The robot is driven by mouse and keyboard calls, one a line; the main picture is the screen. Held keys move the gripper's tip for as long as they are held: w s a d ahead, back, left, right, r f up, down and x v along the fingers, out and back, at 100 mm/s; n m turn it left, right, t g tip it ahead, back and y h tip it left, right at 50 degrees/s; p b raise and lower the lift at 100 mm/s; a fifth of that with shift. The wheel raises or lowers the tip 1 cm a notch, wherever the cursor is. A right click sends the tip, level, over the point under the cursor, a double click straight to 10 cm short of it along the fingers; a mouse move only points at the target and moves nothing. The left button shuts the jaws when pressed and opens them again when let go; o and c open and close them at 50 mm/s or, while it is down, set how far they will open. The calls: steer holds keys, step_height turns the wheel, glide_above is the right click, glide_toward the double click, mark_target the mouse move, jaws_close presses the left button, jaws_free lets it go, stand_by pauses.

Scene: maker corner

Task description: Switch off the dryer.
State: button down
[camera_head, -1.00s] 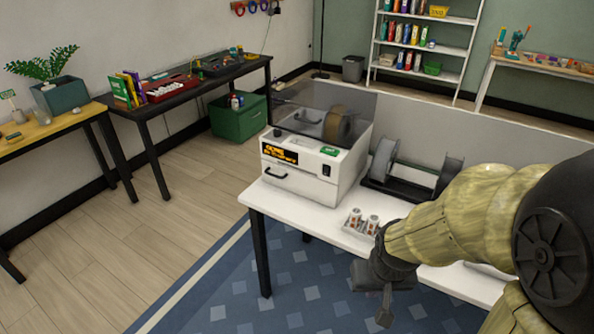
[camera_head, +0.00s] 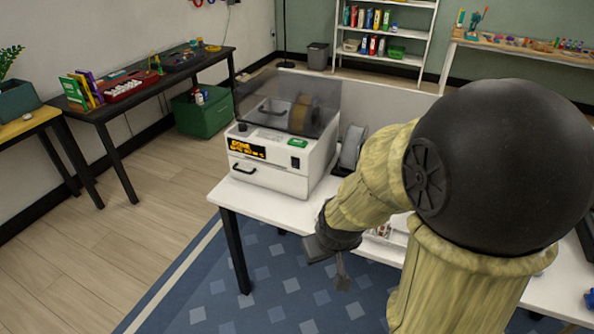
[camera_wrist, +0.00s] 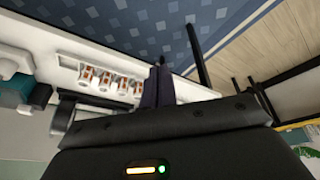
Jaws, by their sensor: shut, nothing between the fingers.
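The dryer (camera_head: 272,180) is a white box on the white table, with a smoky clear lid, a brown spool (camera_head: 302,114) inside and a front drawer handle. Its display (camera_head: 247,149) shows lit orange text. A black rocker switch (camera_head: 295,162) sits at the right of its front face; its position is too small to tell. My gripper (camera_head: 342,284) hangs in front of the table edge, right of the dryer and below the switch, apart from both. In the wrist view my gripper's dark fingers (camera_wrist: 157,84) are together and empty. I cannot make out the dryer there.
The white table (camera_head: 258,206) has a tray of small cylinders, partly hidden by my arm in the head view; several cylinders (camera_wrist: 103,78) show in the wrist view. A spool holder (camera_head: 350,146) stands right of the dryer. The blue rug (camera_head: 215,285) in front is clear.

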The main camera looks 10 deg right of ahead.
steer(key=w+f+n+t+y+b, duration=0.1)
steer(key=w+f+n+t+b, duration=0.1)
steer(key=w+n+t, duration=0.5)
steer(key=w+f+n+t+y+b, duration=0.1)
steer(key=w+f+n+t+y, duration=0.1)
steer(key=w+f+n+t, duration=0.2)
steer(key=w+n+t, duration=0.3)
steer(key=w+n, duration=0.5)
steer(key=w, duration=0.3)
steer(key=shift+w+d+t+b, duration=0.2)
steer(key=shift+w+t+b, duration=0.15)
steer(key=shift+t, duration=0.05)
steer(key=p, duration=0.2)
glide_toward(292, 161)
steer(key=w+a, duration=0.2)
steer(key=a, duration=0.1)
steer(key=w+d, duration=0.2)
steer(key=w, duration=0.1)
steer(key=shift+w+r+p, duration=0.2)
steer(key=shift+w+p, duration=0.1)
steer(key=shift+p, duration=0.1)
